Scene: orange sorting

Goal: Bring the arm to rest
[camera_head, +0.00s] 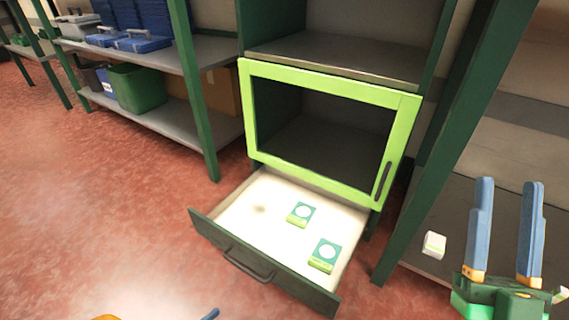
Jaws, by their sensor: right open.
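My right gripper (509,184) is at the lower right, pointing up in the picture. Its two blue fingers are apart with nothing between them. Only a blue tip of my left gripper (210,314) and a bit of orange show at the bottom edge, so its jaws cannot be judged. The drawer (222,235) below the cabinet is pulled out. Two green-and-white boxes, one further back (300,214) and one nearer the front right (325,255), lie inside it. The cabinet's green-framed door (330,78) is above the drawer and looks shut.
A small white box (434,244) is left of my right gripper, by the grey shelf at the right. A green post (440,150) stands between drawer and gripper. Shelves at left hold a green bin (137,88) and blue cases (143,42). The red floor (110,200) at left is clear.

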